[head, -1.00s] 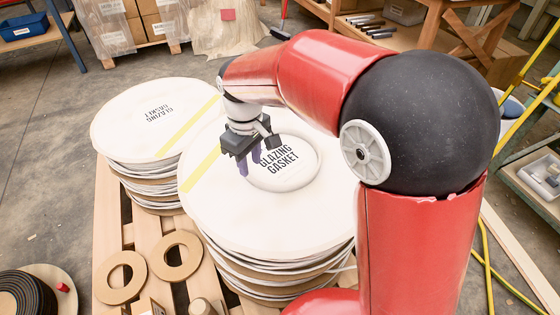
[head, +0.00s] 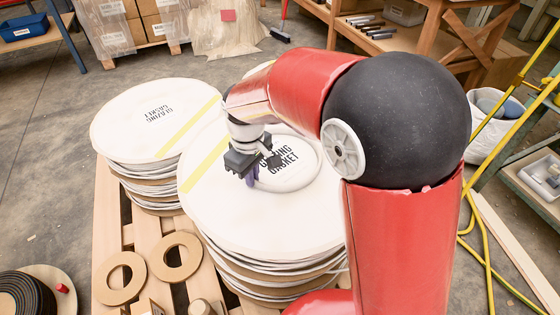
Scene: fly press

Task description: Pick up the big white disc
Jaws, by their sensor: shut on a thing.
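A big white disc (head: 215,215) with a yellow stripe and "GLAZING GASKET" print lies on top of the right stack. A raised white ring (head: 312,180) surrounds the print on it. My gripper (head: 252,180) points down at the left side of this ring, its purple fingers shut on the ring part of the disc. The exact contact is small and partly hidden by the fingers. The disc looks flat on the stack. Another big white disc (head: 140,100), with the same print and stripe, tops the left stack.
Both stacks stand on a wooden pallet (head: 108,225). Two cardboard rings (head: 175,236) lie at its front left. Black coiled material (head: 30,295) is at the lower left. A white bucket (head: 490,135) and yellow tubes stand at the right.

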